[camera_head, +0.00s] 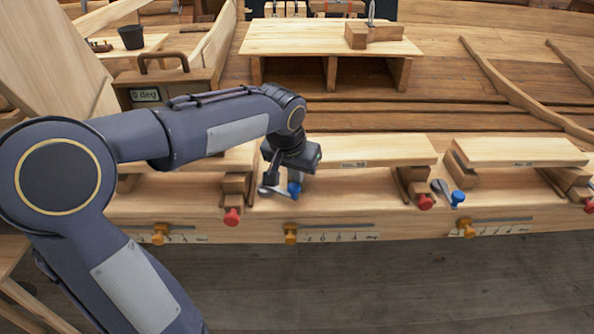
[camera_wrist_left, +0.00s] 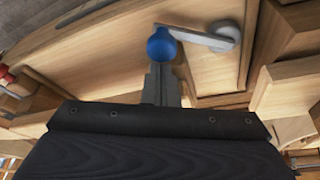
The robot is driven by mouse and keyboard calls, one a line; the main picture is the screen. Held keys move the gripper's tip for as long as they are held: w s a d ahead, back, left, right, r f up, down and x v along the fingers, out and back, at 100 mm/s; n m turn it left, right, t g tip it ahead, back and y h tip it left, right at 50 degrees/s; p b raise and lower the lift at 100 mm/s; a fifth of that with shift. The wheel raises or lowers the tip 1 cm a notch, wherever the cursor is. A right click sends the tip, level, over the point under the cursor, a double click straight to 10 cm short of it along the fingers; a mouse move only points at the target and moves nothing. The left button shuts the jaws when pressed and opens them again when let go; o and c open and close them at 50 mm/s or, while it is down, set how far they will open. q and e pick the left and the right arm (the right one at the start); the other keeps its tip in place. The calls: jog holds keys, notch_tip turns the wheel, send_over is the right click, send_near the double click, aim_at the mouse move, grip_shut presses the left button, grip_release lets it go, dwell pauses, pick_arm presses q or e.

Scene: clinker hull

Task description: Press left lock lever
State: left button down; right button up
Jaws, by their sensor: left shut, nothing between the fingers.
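The left lock lever (camera_head: 279,192) is a grey metal lever with a blue ball knob (camera_head: 294,189), on the wooden bench front below a plank. In the left wrist view the blue knob (camera_wrist_left: 161,45) sits right at the tips of my left gripper (camera_wrist_left: 162,75), and the grey lever arm (camera_wrist_left: 205,38) runs right to a round pivot. My left gripper (camera_head: 293,175) is shut and empty, just above the knob in the head view. I cannot tell if the fingertips touch it. My right gripper is not in view.
Another blue-knobbed lever (camera_head: 457,197) is farther right. Red knobs (camera_head: 232,217) and orange slider knobs (camera_head: 290,233) line the bench front. A wooden plank (camera_head: 370,150) lies above the lever. The floor in front is clear.

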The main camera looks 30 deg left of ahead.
pick_arm(q)
jog(key=shift+s+m, duration=0.3)
jog(key=s+m+h, duration=0.1)
jog(key=s+m, duration=0.1)
jog(key=m, duration=0.1)
jog(key=shift+s+m, duration=0.2)
jog(key=shift+m, duration=0.1)
jog(key=shift+s+a+m+g+h+b, duration=0.2)
jog(key=shift+s+a+m+h+b, duration=0.25)
jog(key=shift+s+m, duration=0.65)
jog(key=shift+s+a+m+g+h+b, duration=0.2)
jog(key=shift+s+a+m+h, duration=0.35)
jog(key=shift+s+m, duration=0.5)
jog(key=shift+a, duration=0.15)
